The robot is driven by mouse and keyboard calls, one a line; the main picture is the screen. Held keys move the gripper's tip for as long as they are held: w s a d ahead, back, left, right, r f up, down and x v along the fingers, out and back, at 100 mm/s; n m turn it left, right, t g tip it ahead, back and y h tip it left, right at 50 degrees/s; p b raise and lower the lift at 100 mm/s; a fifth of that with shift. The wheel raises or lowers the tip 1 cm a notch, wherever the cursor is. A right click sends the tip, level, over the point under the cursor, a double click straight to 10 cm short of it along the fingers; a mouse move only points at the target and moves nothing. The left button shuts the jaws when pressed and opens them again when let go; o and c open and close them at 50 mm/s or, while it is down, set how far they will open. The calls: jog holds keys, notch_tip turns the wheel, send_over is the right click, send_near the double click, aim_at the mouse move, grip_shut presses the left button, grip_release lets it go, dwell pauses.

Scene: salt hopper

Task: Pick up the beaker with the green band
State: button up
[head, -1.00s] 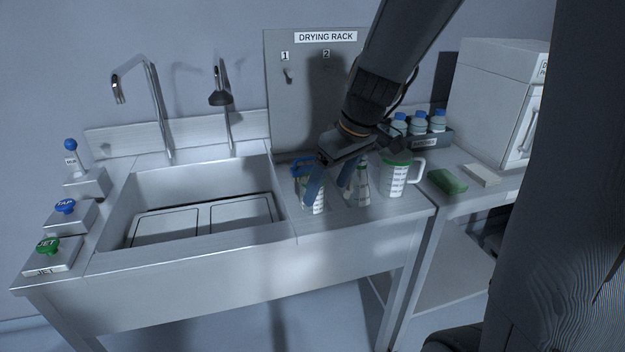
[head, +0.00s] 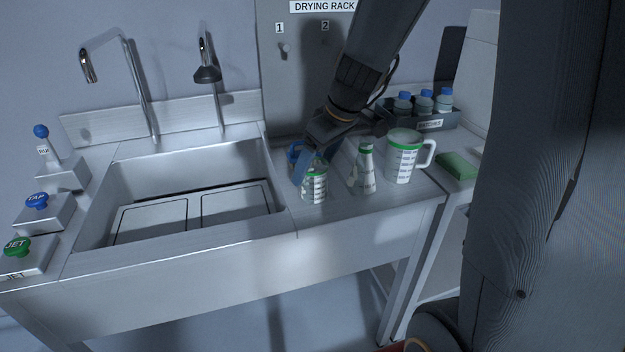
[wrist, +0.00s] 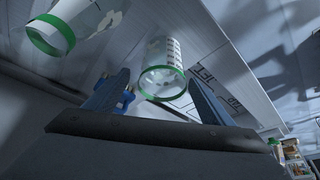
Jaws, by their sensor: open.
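The beaker with the green band (head: 314,188) is a clear beaker with white graduation marks, upright on the steel counter right of the sink. In the wrist view the beaker (wrist: 166,62) shows its green-ringed end toward me, between and beyond my fingertips. My gripper (head: 311,168) is open and empty, close to the beaker, with its blue fingers partly in front of it. In the wrist view my gripper (wrist: 156,80) has a finger on either side. I cannot tell whether a finger touches the beaker.
A green-banded flask (head: 364,172) and a green-rimmed jug (head: 401,160) stand just right of the beaker. A blue item (head: 294,152) is behind my gripper. The sink (head: 190,220) lies left. A bottle tray (head: 430,124) and green sponge (head: 456,166) are farther right.

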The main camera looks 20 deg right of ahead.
jog(key=x, duration=0.4)
jog(key=shift+s+a+f+p, duration=0.1)
jog(key=shift+a+f+p, duration=0.1)
jog(key=shift+f+p, duration=0.2)
jog(key=c, duration=1.1)
jog(key=shift+c, duration=0.2)
jog(key=shift+r, duration=0.1)
jog(key=shift+c, duration=0.2)
